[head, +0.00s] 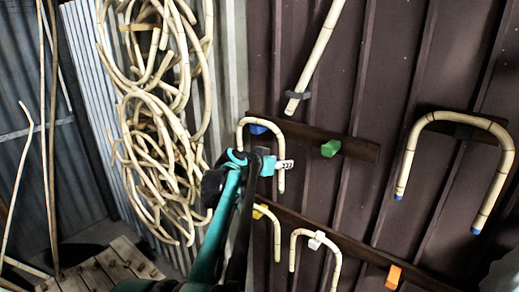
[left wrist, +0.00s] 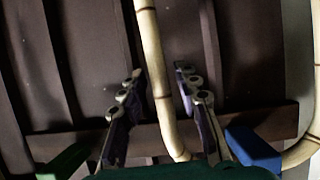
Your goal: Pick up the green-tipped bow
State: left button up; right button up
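A bent rattan bow (head: 279,142) hangs on the blue peg (head: 258,129) of the upper rack. Its right leg ends in a green tip (head: 281,188); its left leg's end is hidden behind my arm. My left gripper (head: 284,165) is at this right leg, above the tip. In the left wrist view, the bow's leg (left wrist: 155,70) runs between the two open fingers (left wrist: 158,77), with gaps visible on both sides. The blue peg (left wrist: 255,150) shows at lower right there. My right gripper is not in view.
A green peg (head: 331,148) on the same rack is empty. Below, bows hang on a yellow peg (head: 258,211) and a white peg (head: 317,240); an orange peg (head: 393,276) is empty. A large blue-tipped bow (head: 409,150) hangs right. Rattan coils (head: 160,120) hang left.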

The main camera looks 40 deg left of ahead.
pick_arm(q)
grip_shut()
jog(key=shift+r, duration=0.1)
